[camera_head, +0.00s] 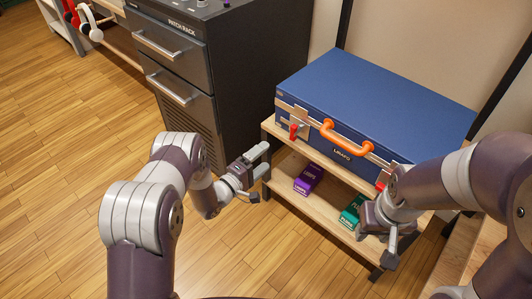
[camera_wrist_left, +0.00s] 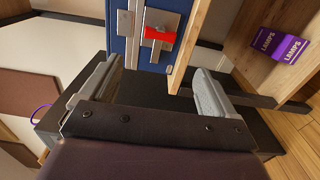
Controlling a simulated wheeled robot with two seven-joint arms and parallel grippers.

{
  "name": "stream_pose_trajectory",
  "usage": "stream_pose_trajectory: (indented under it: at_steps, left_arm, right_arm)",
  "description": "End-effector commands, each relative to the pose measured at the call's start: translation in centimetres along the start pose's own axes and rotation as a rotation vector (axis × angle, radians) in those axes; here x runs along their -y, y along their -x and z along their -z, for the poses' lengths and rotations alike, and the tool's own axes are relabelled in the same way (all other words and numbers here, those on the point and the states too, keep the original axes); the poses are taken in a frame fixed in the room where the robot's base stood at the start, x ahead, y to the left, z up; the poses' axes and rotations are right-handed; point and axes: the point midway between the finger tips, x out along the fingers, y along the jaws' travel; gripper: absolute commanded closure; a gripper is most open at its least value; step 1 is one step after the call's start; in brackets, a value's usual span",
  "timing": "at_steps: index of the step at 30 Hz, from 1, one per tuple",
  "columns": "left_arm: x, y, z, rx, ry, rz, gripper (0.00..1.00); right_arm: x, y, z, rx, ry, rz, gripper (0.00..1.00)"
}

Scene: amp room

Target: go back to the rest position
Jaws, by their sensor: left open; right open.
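My left gripper (camera_head: 258,165) is open and empty, just left of the shelf unit's front left corner in the head view. Its two fingers (camera_wrist_left: 150,92) show apart in the left wrist view, with nothing held between them. My right gripper (camera_head: 390,238) hangs in front of the shelf unit at the right, near the green box. It is open; the forearm partly hides it, and I cannot see anything held in it.
A blue case (camera_head: 375,95) with an orange handle (camera_head: 345,137) and red latches lies on the shelf unit (camera_head: 335,212). A purple box (camera_head: 308,180) and a green box (camera_head: 351,212) sit on the lower shelf. A dark drawer cabinet (camera_head: 235,60) stands behind. The wooden floor (camera_head: 60,150) at left is clear.

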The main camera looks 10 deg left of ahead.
Motion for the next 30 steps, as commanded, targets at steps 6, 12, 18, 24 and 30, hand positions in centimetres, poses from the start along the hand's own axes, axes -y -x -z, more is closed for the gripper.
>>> stream_pose_trajectory:
  at_steps: [6,12,18,24,30]
  left_arm:
    - [0.0,-0.1,0.0,0.000,0.000,0.000,0.11]
    - [0.2,-0.1,0.0,0.000,-0.041,0.007,0.11]
    - [9.8,5.3,1.6,0.022,-0.505,0.640,0.11]
    - [4.3,18.4,0.1,0.467,-0.799,1.334,0.11]
    - [-4.7,26.6,-5.9,0.766,-0.758,1.472,0.11]
  right_arm:
    - [0.0,0.0,0.0,0.000,0.000,0.000,0.57]
    - [0.0,0.0,0.0,0.000,0.000,0.000,0.57]
    - [0.0,0.0,0.0,0.000,0.000,0.000,0.57]
    - [0.0,0.0,0.0,0.000,0.000,0.000,0.57]
    - [0.0,0.0,0.0,0.000,0.000,0.000,0.57]
